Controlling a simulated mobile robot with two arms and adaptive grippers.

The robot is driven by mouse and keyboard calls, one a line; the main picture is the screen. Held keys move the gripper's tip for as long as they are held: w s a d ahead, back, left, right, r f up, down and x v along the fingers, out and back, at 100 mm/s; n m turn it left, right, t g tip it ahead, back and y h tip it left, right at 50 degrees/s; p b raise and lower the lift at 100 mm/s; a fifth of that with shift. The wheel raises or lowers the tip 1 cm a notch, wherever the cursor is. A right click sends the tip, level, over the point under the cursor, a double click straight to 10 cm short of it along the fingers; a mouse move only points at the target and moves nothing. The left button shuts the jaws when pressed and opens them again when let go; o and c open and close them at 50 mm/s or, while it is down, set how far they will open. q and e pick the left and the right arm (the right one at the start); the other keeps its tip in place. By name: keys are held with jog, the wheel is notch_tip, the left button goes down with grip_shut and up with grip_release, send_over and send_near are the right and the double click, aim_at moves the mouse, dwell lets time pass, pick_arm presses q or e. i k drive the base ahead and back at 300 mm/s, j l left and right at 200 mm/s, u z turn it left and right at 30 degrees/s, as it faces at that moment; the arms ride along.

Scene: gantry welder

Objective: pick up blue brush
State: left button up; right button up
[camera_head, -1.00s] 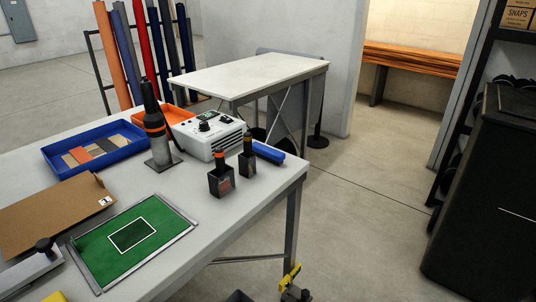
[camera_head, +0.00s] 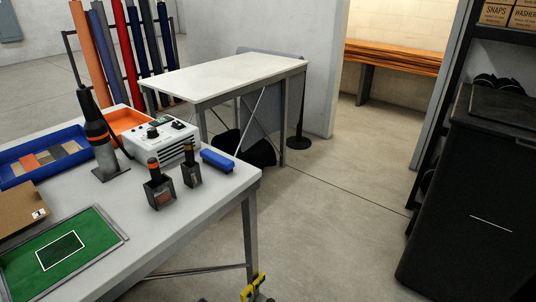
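The blue brush (camera_head: 217,161) lies on the near grey table (camera_head: 200,213), close to its back right corner. It sits to the right of the white control box and just behind two small dark holders. Its whole length shows and nothing grips it.
The white control box (camera_head: 160,140), two dark holders (camera_head: 160,192) and a black-orange torch (camera_head: 101,145) stand near the brush. A green mat (camera_head: 85,236) lies in front. A second table (camera_head: 222,76) stands behind. Open floor (camera_head: 330,220) lies right, before a black bin (camera_head: 475,190).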

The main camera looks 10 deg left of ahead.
aim_at(216, 160)
jog(key=i+l+z, duration=0.5)
jog(key=i+l, duration=0.15)
jog(key=i, duration=0.15)
jog(key=i+l+z, duration=0.3)
jog(key=i+u, duration=0.75)
jog(key=i+l+u, duration=0.15)
jog(key=u, duration=0.25)
jog(key=i+l, duration=0.05)
jog(key=i, duration=0.05)
